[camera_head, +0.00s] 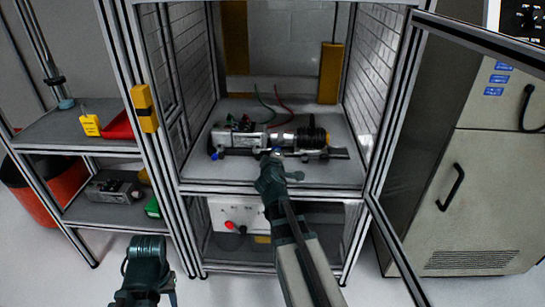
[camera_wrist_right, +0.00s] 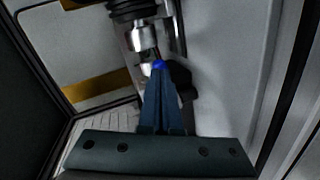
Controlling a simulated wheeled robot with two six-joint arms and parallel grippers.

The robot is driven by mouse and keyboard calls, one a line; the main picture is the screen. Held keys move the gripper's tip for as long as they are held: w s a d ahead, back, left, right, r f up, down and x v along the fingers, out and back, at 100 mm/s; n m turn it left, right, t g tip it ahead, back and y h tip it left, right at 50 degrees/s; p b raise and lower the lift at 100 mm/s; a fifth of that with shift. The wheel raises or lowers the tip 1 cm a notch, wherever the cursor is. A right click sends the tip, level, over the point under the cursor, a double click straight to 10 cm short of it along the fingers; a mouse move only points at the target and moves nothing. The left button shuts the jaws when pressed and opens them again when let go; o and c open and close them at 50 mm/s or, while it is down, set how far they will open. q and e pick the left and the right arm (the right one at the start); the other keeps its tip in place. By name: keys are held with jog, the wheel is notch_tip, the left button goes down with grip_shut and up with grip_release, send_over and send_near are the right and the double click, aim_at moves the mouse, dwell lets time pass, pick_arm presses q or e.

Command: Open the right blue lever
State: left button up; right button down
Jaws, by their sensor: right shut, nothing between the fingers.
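The servo encoder assembly (camera_head: 262,140) lies on the shelf inside the open metal frame. The right blue lever (camera_head: 277,150) is a small blue tip at its front edge; it also shows in the right wrist view (camera_wrist_right: 159,64). A second blue lever (camera_head: 214,156) is at the left end of the assembly. My right gripper (camera_head: 273,160) reaches in from the front, shut and empty, with its fingertips (camera_wrist_right: 160,78) right at the right blue lever. I cannot tell whether they touch it. My left gripper (camera_head: 145,265) is low at left, away from the frame; its fingers are unclear.
The shelf (camera_head: 320,175) is bare in front of the assembly. Frame posts flank the opening, and the open door (camera_head: 395,250) stands at right. A side shelf (camera_head: 60,130) at left holds a yellow tag and a red tray. A grey cabinet (camera_head: 470,190) stands at right.

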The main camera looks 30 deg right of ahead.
jog(key=shift+w+d, duration=0.25)
jog(key=shift+d, duration=0.35)
jog(key=shift+d, duration=0.15)
dwell(0.3)
